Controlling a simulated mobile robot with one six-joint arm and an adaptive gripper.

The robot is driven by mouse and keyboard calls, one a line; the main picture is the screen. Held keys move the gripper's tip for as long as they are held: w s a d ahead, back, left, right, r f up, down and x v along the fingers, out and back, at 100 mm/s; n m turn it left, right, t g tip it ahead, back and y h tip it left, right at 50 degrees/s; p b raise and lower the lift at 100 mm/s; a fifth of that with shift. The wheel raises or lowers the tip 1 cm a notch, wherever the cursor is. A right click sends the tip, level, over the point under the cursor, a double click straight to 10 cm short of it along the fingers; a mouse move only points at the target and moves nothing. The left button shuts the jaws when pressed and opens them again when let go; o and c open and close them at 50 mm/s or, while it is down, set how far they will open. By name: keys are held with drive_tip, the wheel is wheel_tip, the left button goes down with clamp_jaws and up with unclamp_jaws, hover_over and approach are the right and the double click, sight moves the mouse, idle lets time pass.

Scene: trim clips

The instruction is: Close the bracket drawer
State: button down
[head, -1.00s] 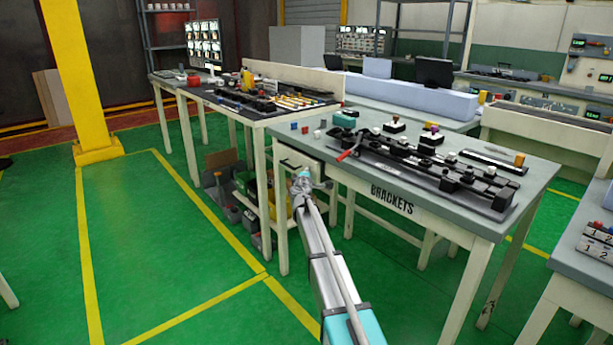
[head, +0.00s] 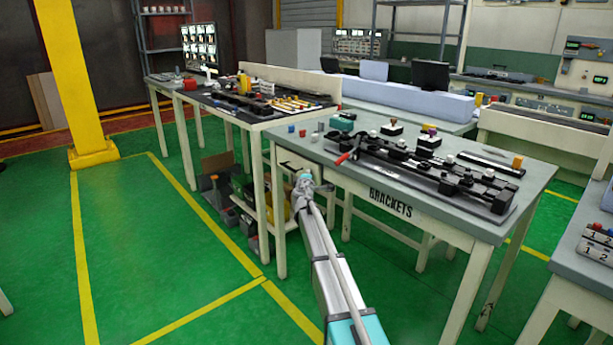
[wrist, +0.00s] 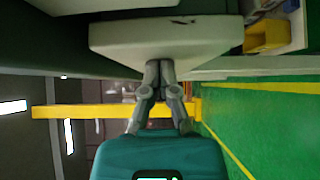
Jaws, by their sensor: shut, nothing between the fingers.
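The table top (head: 470,222) carries a black clip fixture (head: 430,170) and small coloured blocks. A yellow bin (head: 292,205) sits on the lower shelf beside the table legs. The green floor (head: 170,240) to the left is clear.

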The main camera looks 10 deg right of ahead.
drive_tip(key=a+v, duration=0.2)
drive_tip(key=v, duration=1.1)
drive_tip(key=shift+w+a, duration=0.2)
drive_tip(key=shift+w, duration=0.2)
